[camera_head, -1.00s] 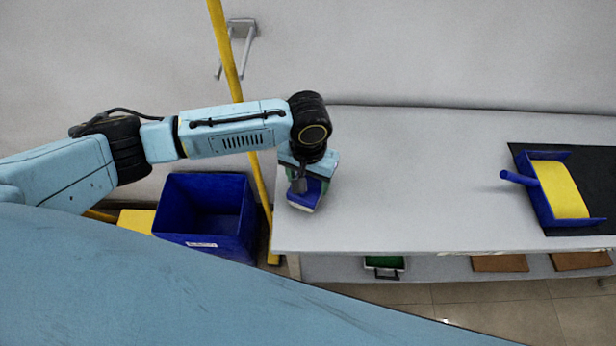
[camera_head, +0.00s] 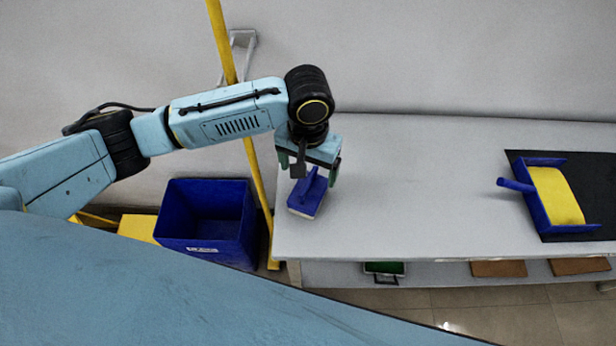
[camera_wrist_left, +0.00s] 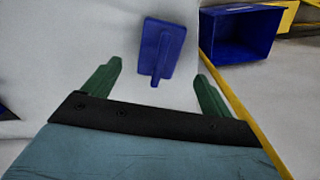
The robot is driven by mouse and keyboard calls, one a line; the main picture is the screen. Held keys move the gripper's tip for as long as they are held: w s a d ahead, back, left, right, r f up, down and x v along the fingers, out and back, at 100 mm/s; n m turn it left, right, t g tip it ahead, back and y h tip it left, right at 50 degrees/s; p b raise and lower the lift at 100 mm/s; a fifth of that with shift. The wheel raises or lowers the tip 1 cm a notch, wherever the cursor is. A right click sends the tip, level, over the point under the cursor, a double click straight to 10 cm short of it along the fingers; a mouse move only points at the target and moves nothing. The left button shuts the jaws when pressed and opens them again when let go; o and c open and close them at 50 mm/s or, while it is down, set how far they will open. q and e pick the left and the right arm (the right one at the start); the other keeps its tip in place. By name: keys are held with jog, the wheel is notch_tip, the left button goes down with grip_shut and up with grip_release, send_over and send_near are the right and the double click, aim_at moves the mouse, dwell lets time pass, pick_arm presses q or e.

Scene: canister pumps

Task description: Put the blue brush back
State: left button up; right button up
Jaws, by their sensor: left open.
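The blue brush (camera_head: 307,196) lies on the left end of the grey table (camera_head: 420,220), with its handle up and a pale edge below. It also shows in the left wrist view (camera_wrist_left: 161,48), just beyond the gap between the fingertips. My left gripper (camera_head: 312,178) is open above and behind the brush, with its green fingers apart. In the left wrist view the two fingers (camera_wrist_left: 158,80) are empty and spread on either side of the brush handle. My right gripper is not in view.
A blue bin (camera_head: 207,218) and a yellow pole (camera_head: 256,180) stand left of the table. A wall hook (camera_head: 241,42) is behind. The table's middle is clear.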

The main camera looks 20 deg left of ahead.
pick_arm(q)
jog(key=shift+r, duration=2.4)
